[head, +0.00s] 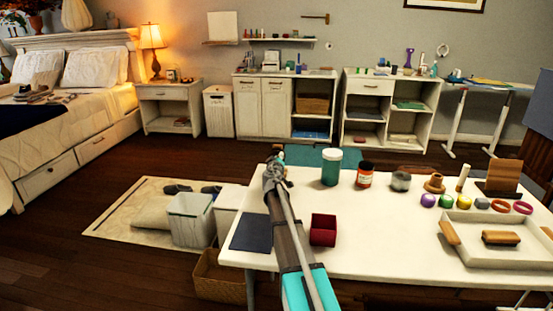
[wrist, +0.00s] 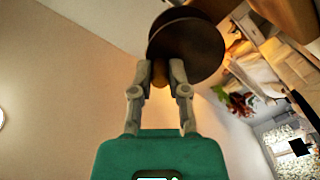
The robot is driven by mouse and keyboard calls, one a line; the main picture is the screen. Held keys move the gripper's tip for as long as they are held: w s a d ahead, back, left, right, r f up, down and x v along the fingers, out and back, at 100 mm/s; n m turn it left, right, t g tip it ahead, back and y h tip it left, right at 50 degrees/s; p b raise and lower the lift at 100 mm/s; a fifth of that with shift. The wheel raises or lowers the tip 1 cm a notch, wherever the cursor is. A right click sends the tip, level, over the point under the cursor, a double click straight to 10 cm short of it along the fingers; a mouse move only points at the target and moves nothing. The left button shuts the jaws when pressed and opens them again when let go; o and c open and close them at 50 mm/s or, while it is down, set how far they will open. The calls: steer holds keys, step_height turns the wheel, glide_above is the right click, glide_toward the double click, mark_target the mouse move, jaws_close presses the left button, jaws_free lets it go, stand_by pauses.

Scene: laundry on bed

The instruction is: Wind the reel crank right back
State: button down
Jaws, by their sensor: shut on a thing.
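In the wrist view a dark brown round reel (wrist: 190,48) fills the top middle, just beyond the fingertips. A small tan crank knob (wrist: 159,78) sits between the two fingers of my gripper (wrist: 160,70), which is shut on it. The crank's arm and how far it is turned cannot be made out. In the head view my gripper (head: 274,172) is at the far left corner of the white table, small and dark. The reel cannot be told apart from it there.
The white table (head: 390,240) bears a red box (head: 323,230), a dark mat (head: 252,232), a teal jar (head: 331,167), several small items and a tray (head: 500,262). A whitish bin (head: 190,220) and a wicker basket (head: 218,277) stand on the floor to the left.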

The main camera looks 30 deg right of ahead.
steer(key=shift+f+m, duration=0.1)
steer(key=shift+m, duration=0.3)
steer(key=c, duration=0.6)
jaws_free()
steer(key=shift+c, duration=0.2)
steer(key=shift+s, duration=0.1)
steer(key=v, duration=1.2)
steer(key=shift+d, duration=0.1)
